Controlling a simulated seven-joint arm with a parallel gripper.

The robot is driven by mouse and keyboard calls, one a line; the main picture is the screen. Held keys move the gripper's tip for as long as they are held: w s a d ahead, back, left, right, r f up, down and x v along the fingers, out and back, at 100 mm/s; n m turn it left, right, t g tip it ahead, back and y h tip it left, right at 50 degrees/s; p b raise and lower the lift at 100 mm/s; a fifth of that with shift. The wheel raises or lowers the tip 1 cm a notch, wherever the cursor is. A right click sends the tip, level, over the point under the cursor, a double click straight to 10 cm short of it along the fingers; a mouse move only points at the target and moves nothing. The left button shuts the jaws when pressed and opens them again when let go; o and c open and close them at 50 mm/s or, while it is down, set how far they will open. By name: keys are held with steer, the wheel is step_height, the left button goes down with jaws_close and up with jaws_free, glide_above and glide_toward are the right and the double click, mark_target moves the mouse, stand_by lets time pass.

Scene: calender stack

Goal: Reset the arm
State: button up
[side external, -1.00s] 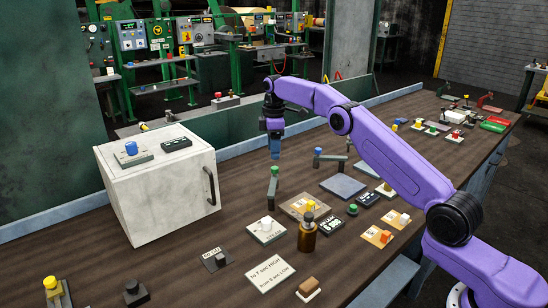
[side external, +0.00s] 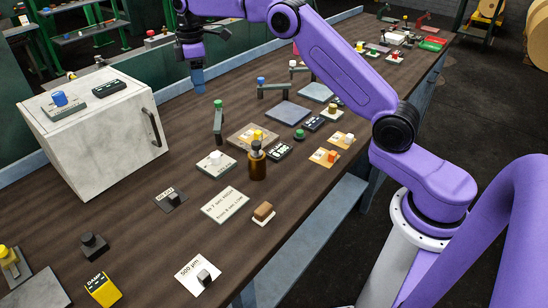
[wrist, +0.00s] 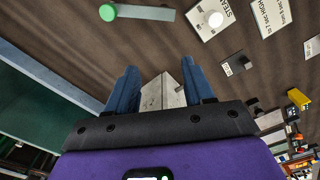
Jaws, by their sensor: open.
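My gripper (side external: 198,88) hangs with blue fingers pointing down, above the dark wooden bench near its back edge, right of the white cabinet. In the wrist view my gripper (wrist: 163,72) has its two fingers apart, with nothing between them that they touch. The white cabinet (side external: 110,150) shows beyond the fingers in the wrist view (wrist: 165,92). My arm reaches over the bench from the right, with the elbow bent.
A green-capped lever (side external: 218,122), a blue-capped lever (side external: 272,88), a brown bottle (side external: 257,165) and a STEAM plate with a white knob (side external: 216,162) stand near my gripper. A yellow block (side external: 102,289) is at the front. Bare wood lies around the gripper.

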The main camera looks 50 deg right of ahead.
steer(key=s+a+r, duration=0.1)
steer(key=s+a, duration=0.3)
steer(key=s, duration=0.4)
steer(key=s+a+r, duration=0.1)
steer(key=s+a, duration=0.2)
steer(key=s, duration=0.5)
steer(key=s+a+r, duration=0.2)
steer(key=s+a, duration=0.2)
steer(key=s, duration=0.5)
steer(key=s+d+f, duration=0.3)
steer(key=s+d, duration=0.1)
steer(key=s, duration=0.7)
steer(key=s+d+f, duration=0.3)
steer(key=s+d, duration=0.2)
steer(key=s, duration=0.6)
steer(key=shift+s+d+n, duration=0.3)
steer(key=shift+n, duration=0.1)
